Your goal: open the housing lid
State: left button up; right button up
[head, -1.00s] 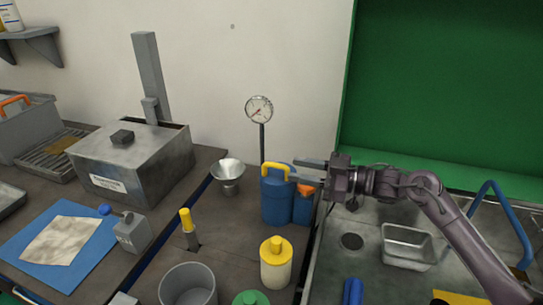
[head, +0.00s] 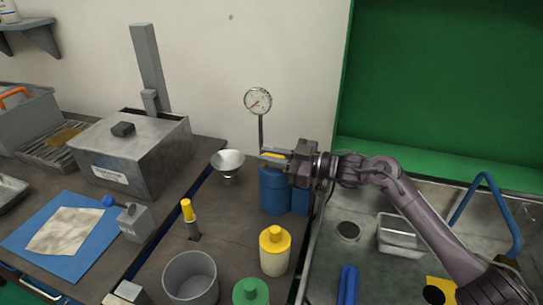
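The grey box-shaped housing (head: 155,174) with a white label stands on the bench at the left in the head view. Its flat grey lid (head: 100,136), with a dark block knob (head: 122,129), lies on top. A dark strip shows along the lid's back edge. My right gripper (head: 274,158) is far to the right of the housing, at the top of a blue canister (head: 273,190). Its fingers are around the canister's yellow handle (head: 272,156), partly hiding it; whether they grip it is unclear. My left gripper is out of view.
A grey post (head: 150,65) rises behind the housing. A yellow-capped bottle (head: 274,251) is nearer me.

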grip_shut()
jog(key=shift+w+d+r+m+p, duration=0.25)
jog(key=shift+w+r+m+p, duration=0.3)
jog(key=shift+r+m+p, duration=0.2)
jog(key=shift+w+d+r+m, duration=0.2)
jog(key=shift+w+r+m, duration=0.1)
jog(key=shift+w+m, duration=0.35)
jog(key=shift+w+d+r+m+p, duration=0.25)
jog(key=shift+w+m, duration=0.15)
jog(key=shift+m, duration=0.15)
jog(key=shift+w+d+r+m+p, duration=0.1)
jog(key=shift+w+m+p, duration=0.1)
jog(key=shift+w+m, duration=0.25)
jog(key=shift+w+d+r+m, duration=0.1)
jog(key=shift+w+d+m, duration=0.1)
jog(key=shift+w+m, duration=0.3)
jog(key=shift+w+d+r+m, duration=0.1)
jog(key=shift+w+d+m, duration=0.1)
jog(key=shift+m, duration=0.5)
